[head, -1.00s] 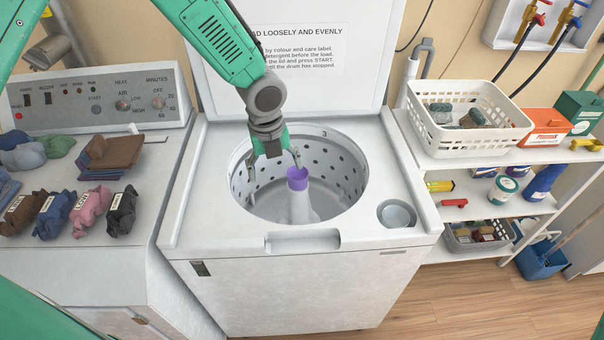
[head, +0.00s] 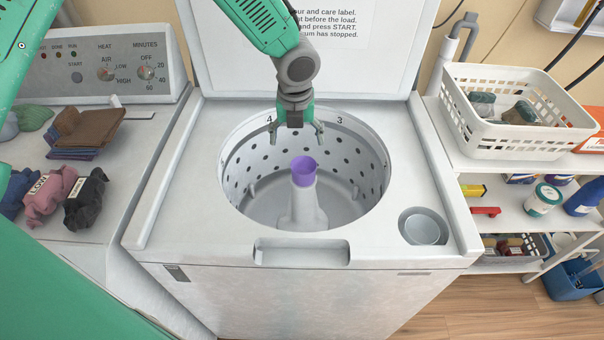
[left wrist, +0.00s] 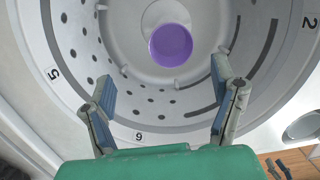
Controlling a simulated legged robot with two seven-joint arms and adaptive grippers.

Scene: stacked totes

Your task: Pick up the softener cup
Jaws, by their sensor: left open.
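The softener cup is a purple cup (head: 303,170) on top of the pale central post (head: 303,206) of the open washer drum (head: 240,190). In the left wrist view the cup (left wrist: 171,45) shows round, beyond the fingertips and between their lines. My left gripper (head: 296,134) is open and empty, pointing down over the far part of the drum. In the head view it appears above and behind the cup, apart from it. Its two spread fingers also show in the left wrist view (left wrist: 165,85). My right gripper is not in view.
The raised lid (head: 340,70) stands behind the drum. A round grey cup-like well (head: 422,230) is at the front right of the washer top. A dryer with folded cloths (head: 85,130) is at left. A shelf with a white basket (head: 515,140) is at right.

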